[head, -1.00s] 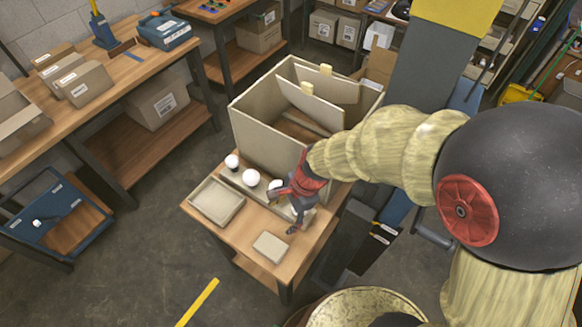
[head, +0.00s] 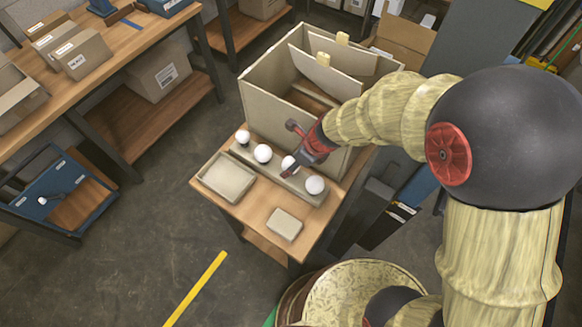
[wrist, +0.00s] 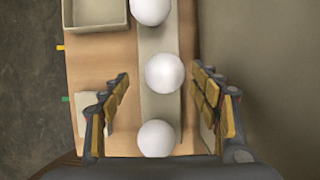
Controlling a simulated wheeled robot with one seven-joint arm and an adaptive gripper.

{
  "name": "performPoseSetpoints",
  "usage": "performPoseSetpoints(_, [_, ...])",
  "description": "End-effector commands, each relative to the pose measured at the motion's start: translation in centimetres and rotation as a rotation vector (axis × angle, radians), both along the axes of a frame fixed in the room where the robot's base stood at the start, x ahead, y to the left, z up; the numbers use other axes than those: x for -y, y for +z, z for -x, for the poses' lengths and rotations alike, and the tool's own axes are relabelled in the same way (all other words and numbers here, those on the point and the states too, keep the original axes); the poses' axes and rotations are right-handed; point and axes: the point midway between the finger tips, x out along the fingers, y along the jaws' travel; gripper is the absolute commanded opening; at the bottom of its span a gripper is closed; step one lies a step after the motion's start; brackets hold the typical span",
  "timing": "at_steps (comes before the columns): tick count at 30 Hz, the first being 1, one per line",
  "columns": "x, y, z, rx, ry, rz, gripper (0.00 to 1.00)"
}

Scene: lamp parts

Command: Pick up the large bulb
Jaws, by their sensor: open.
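Several round white bulbs stand in a row on a pale strip-like holder (head: 300,190). From left to right in the head view they are the first bulb (head: 243,137), the second bulb (head: 263,153), the third bulb (head: 289,162) and the rightmost bulb (head: 315,184). In the wrist view the third bulb (wrist: 164,73) shows between the fingers; contact is not visible.
A big beige open box (head: 262,100) stands right behind the row. A shallow tray (head: 226,177) and a small beige block (head: 285,224) lie on the front of the wooden table (head: 250,213). A workbench with cartons is at the left.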

Motion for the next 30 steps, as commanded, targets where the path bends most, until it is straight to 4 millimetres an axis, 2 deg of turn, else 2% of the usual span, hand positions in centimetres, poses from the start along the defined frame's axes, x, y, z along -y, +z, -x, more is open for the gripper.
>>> performPoseSetpoints(10, [-0.9,-4.3,-1.3,0.001,0.001,0.002,0.63])
performPoseSetpoints(18, [-1.0,-4.4,-1.4,0.002,-0.001,0.001,0.62])
performPoseSetpoints(30, [-1.0,-4.4,-1.4,0.001,0.001,0.001,0.39])
